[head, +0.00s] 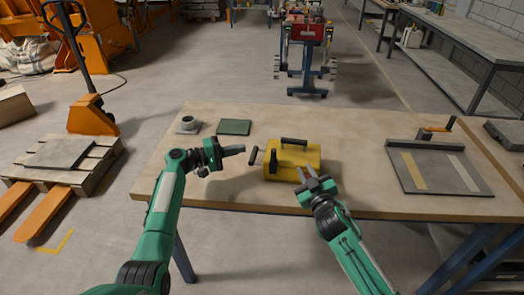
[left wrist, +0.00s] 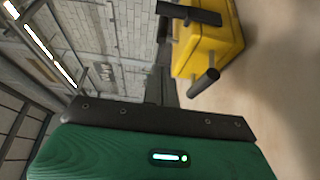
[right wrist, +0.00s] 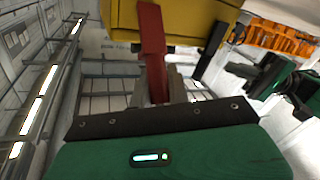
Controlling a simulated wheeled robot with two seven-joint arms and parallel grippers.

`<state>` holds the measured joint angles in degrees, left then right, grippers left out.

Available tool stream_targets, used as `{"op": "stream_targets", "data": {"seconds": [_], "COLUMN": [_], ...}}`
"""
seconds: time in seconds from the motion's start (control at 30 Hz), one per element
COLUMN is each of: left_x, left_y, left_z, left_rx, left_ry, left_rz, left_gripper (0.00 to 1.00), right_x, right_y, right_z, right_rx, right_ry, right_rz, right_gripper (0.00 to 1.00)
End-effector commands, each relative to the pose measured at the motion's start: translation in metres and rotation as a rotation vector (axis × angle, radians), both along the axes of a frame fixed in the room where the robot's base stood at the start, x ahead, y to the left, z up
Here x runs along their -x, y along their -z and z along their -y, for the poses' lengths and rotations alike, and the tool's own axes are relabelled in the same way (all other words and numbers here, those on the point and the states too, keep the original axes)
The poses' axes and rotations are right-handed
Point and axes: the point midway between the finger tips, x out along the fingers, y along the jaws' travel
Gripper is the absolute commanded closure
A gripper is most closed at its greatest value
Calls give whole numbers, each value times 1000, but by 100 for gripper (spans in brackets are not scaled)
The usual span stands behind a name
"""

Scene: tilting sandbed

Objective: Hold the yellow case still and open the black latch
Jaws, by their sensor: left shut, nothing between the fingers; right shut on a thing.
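The yellow case (head: 308,158) stands on the table; it also shows in the left wrist view (left wrist: 216,42) and the right wrist view (right wrist: 185,18). A black bar handle (head: 294,141) is on its top. Black bars (head: 254,155) stick out at its left end; I cannot tell which is the latch. One shows as a round grip (left wrist: 203,82) in the left wrist view. My left gripper (head: 240,150) is shut and empty, just left of these bars, apart from them. My right gripper (head: 304,174) is shut on a red tab (right wrist: 151,38) at the case's near side.
A grey round fitting (head: 188,123) and a green mat (head: 234,127) lie at the back left of the table (head: 360,145). A grey board (head: 438,168) with two strips and an orange-handled part (head: 434,129) lies at the right. Table space between case and board is clear.

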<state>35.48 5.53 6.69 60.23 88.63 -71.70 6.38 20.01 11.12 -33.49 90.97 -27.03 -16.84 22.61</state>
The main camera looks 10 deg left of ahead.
Motion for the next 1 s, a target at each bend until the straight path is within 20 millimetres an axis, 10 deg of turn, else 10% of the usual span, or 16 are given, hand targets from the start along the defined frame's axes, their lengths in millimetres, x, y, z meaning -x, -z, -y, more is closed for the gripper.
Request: {"op": "stream_targets", "data": {"seconds": [0.63,1.0], "left_x": [-46,-15], "left_y": [-1,1], "left_z": [92,92], "left_rx": [0,-1], "left_ry": [2,-1], "left_rz": [-1,0], "left_gripper": [100,100], "right_x": [0,0], "right_y": [0,0], "right_z": [0,0], "right_rx": [0,0], "right_ry": [0,0], "right_rz": [-1,-1], "right_gripper": [100,100]}}
